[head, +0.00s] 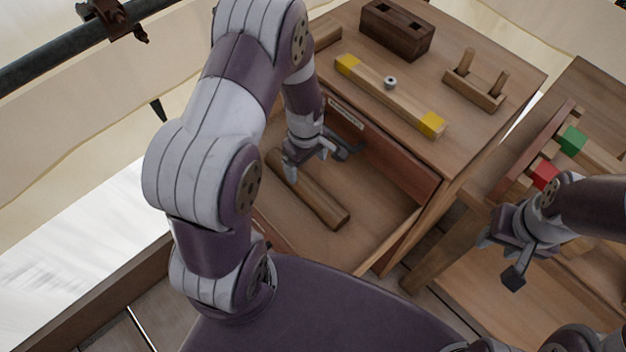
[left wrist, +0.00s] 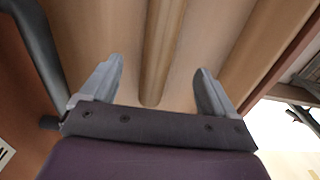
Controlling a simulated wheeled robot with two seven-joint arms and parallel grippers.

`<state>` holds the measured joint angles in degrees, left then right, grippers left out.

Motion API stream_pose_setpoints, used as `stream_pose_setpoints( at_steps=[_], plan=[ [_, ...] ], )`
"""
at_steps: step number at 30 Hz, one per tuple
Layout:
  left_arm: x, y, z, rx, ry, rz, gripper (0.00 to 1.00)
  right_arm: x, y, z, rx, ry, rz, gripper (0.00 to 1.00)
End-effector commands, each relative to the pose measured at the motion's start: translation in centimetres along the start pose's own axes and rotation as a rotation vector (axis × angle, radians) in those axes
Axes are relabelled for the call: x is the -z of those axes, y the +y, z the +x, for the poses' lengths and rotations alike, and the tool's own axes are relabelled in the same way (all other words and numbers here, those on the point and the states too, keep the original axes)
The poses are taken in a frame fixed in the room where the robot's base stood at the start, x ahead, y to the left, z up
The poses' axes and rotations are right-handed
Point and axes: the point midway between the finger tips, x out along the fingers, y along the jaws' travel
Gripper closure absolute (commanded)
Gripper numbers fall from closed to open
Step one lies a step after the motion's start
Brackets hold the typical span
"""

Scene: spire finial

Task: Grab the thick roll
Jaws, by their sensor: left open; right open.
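The thick roll is a brown wooden cylinder (head: 318,200) lying in the open drawer (head: 378,225) of the wooden cabinet. Its upper end is near my left gripper (head: 307,161), which is inside the drawer area, open and empty. In the left wrist view, the roll (left wrist: 160,50) runs lengthwise between the two spread fingers of my left gripper (left wrist: 156,92), with its near end around fingertip level. I cannot tell the height gap between fingers and roll.
On the cabinet top are a dark block with holes (head: 397,32), a bar with yellow ends (head: 388,92) and a two-peg stand (head: 474,88). A rack with green and red blocks (head: 571,141) is at the right. The drawer front and walls surround the roll.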

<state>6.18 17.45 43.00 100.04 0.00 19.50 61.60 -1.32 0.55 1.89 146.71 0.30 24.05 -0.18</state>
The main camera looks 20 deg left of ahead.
Motion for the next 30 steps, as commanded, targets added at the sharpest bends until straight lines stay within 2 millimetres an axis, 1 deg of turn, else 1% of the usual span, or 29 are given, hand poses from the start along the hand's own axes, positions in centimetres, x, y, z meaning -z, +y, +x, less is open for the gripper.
stream_pose_setpoints(
  at_steps=[1,3,6,10,16,19,25,26,27,29,30],
  plan=[
    [-0.1,-0.1,1.6,0.005,-0.003,0.0,0.11,-0.1,0.0,0.6,0.0,-0.001,0.0,0.57],
    [-0.1,-0.1,3.3,0.005,-0.003,0.001,0.11,-0.1,0.0,0.9,0.0,-0.001,0.0,0.57],
    [0.0,-0.1,5.0,0.003,-0.001,0.002,0.11,-0.1,0.0,1.2,0.0,-0.001,0.0,0.57],
    [0.0,-0.1,6.4,0.002,-0.001,0.003,0.11,-0.2,0.0,1.4,0.0,0.0,0.0,0.57],
    [0.3,-0.4,10.2,0.002,-0.001,0.004,0.11,-0.3,0.0,2.3,0.0,-0.001,0.0,0.57],
    [0.3,-0.3,11.0,0.002,-0.001,0.005,0.11,-0.3,0.0,2.4,0.0,-0.001,0.0,0.57],
    [0.3,-0.3,11.1,0.0,0.0,0.005,0.11,-0.3,0.0,2.4,0.0,0.0,0.0,0.57],
    [0.3,-0.3,11.0,0.0,0.0,0.005,0.14,-0.3,0.0,2.4,0.0,0.0,0.0,0.57],
    [0.3,-0.3,11.0,0.0,0.0,0.005,0.27,-0.3,0.0,2.4,0.0,0.0,0.0,0.57],
    [0.3,-0.3,11.0,0.0,0.0,0.005,0.46,-0.3,0.0,2.4,0.0,0.0,0.0,0.57],
    [0.3,-0.3,11.0,0.0,0.0,0.005,0.59,-0.3,0.0,2.4,0.0,-0.001,0.0,0.57]
  ],
)
